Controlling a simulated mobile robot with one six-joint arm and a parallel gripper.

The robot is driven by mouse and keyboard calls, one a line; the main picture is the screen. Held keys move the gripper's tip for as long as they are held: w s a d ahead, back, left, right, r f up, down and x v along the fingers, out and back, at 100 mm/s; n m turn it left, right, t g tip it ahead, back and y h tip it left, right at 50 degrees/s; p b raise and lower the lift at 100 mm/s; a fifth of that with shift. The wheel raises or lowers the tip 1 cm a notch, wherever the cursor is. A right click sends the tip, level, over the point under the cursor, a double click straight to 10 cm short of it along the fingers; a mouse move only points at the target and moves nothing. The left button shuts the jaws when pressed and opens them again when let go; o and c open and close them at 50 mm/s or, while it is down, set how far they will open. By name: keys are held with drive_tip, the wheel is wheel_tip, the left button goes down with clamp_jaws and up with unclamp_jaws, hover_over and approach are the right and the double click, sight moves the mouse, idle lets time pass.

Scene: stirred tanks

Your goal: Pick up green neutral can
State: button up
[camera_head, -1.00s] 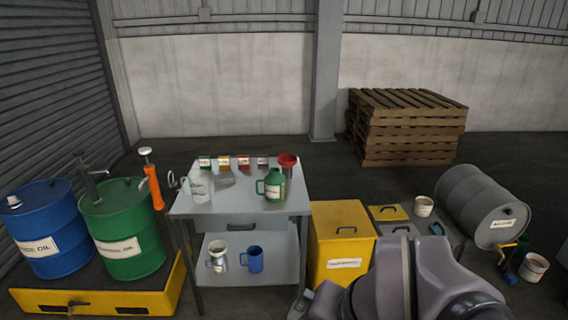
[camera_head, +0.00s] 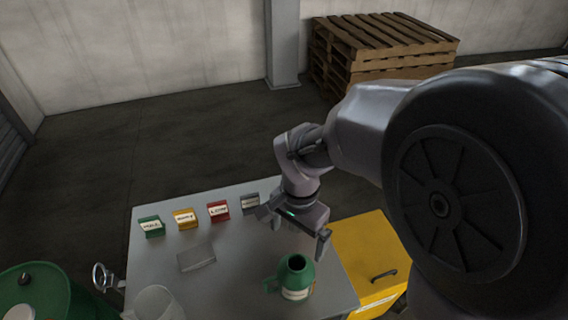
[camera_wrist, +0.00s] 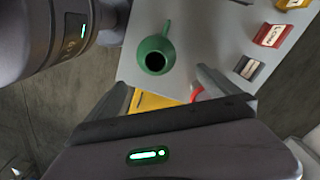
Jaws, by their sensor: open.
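The green can (camera_head: 297,276), with a side handle and a white label, stands upright on the grey table (camera_head: 230,290). Its dark open mouth faces up. It also shows from above in the wrist view (camera_wrist: 157,47), beyond the fingers, with its handle toward the top. My gripper (camera_head: 290,228) is open and empty. It hangs above the table's far right part, behind and above the can, not touching it. Whether the can's label reads neutral is too small to tell.
Green, yellow, red and grey label blocks (camera_head: 218,211) line the table's back edge. A clear tray (camera_head: 196,257) and a clear jug (camera_head: 158,303) are left of the can. A red curved rim (camera_wrist: 195,92) shows near one finger. A yellow bin (camera_head: 365,260) stands right.

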drive_tip(key=b, duration=0.6)
approach(297, 265)
drive_tip(key=f, duration=0.2)
drive_tip(key=s+f, duration=0.2)
drive_tip(key=f, duration=0.1)
drive_tip(key=shift+a+f, duration=0.15)
drive_tip(key=shift+f, duration=0.2)
wheel_tip(297, 265, down, 5)
drive_tip(key=shift+s+a+b, duration=0.1)
drive_tip(key=shift+b, duration=1.05)
drive_tip(key=shift+r, duration=0.15)
drive_tip(key=shift+c, duration=0.4)
drive_tip(key=c, duration=1.8)
drive_tip(key=shift+o, duration=0.2)
drive_tip(key=shift+r, duration=0.1)
